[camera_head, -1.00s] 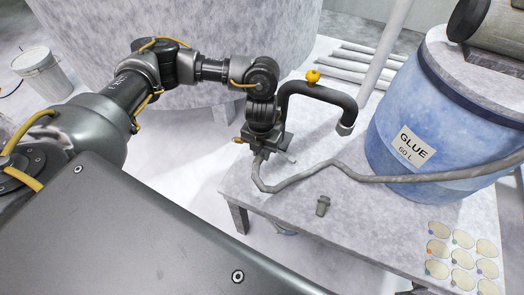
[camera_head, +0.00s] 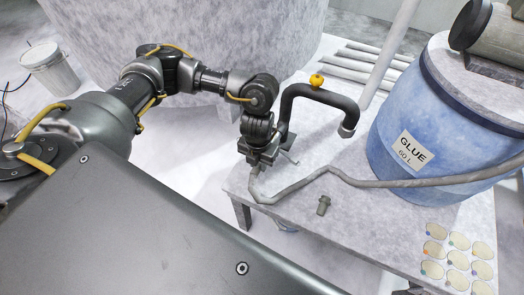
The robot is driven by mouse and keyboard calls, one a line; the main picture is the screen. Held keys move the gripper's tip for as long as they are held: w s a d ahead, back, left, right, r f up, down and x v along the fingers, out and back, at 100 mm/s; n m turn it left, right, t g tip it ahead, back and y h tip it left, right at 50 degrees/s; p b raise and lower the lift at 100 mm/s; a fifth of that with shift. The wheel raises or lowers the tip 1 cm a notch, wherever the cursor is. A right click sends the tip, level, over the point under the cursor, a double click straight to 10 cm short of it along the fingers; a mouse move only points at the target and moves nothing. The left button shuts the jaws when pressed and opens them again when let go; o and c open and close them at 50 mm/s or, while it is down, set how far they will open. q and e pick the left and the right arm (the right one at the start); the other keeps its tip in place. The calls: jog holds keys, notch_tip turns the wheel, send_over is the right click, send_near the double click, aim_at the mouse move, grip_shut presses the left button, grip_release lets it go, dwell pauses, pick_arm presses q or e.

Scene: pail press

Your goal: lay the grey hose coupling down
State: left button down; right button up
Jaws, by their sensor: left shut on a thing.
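My left gripper (camera_head: 262,163) is shut at the left end of the grey hose (camera_head: 345,178), low over the left part of the table. The grey hose coupling at that end is mostly hidden by the jaws; a small grey piece juts out to their right. I cannot tell whether it touches the table. The hose bends below the gripper and runs right, past the front of the blue glue drum. My right gripper is not in view.
A small dark grey fitting (camera_head: 323,205) stands on the table (camera_head: 300,222). A dark bent pipe with a yellow knob (camera_head: 316,80) arches right of my gripper. The blue glue drum (camera_head: 400,125) stands at right, with several pale ovals (camera_head: 457,257) in front.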

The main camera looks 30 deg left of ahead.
pick_arm(q)
jog(key=shift+s, duration=0.5)
